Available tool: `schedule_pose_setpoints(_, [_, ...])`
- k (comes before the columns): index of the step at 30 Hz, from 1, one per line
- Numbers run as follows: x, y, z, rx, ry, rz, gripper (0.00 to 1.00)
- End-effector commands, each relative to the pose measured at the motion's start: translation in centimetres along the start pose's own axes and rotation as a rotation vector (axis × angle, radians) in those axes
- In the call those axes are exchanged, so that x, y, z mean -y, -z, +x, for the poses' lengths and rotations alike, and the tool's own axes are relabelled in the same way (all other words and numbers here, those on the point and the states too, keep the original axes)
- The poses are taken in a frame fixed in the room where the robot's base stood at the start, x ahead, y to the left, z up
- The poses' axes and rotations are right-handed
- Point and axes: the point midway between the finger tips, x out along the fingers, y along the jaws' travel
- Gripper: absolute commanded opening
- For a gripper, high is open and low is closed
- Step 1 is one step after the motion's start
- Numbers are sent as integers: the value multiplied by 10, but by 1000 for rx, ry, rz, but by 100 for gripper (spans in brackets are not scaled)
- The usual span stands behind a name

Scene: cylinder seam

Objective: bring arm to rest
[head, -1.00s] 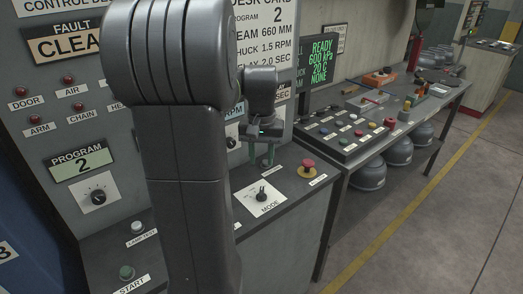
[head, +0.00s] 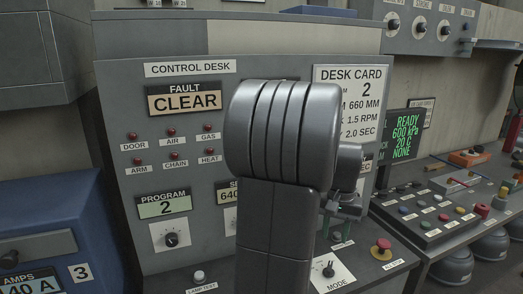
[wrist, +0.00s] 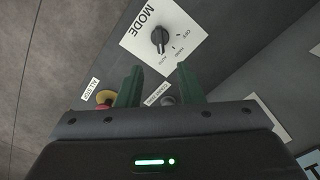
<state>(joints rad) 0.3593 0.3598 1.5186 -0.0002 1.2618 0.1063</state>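My arm, a dark grey column of links, stands in front of the control desk (head: 190,95) in the head view and covers part of it. My gripper (head: 337,228) shows at its right side, over the desk's ledge just behind the MODE plate; it is small there. In the wrist view my gripper (wrist: 158,78) has its two green fingers apart, with nothing held between them. The MODE knob (wrist: 160,38) on its white plate lies beyond the fingertips.
The FAULT display (head: 184,100) reads CLEAR and the program display (head: 164,205) reads 2. A green-text screen (head: 405,137) reads READY. A button box (head: 430,215) stands on the bench at right. A blue cabinet (head: 60,225) is at left.

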Motion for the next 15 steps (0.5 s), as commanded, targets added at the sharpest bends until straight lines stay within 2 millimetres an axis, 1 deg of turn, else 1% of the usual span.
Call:
schedule_pose_setpoints(1, [0, -1, 11, 5, -1, 0, 34])
schedule_pose_setpoints(9, [0, -1, 65, 6, -1, 0, 34])
schedule_pose_setpoints(15, [0, -1, 96, 4, 0, -1, 34])
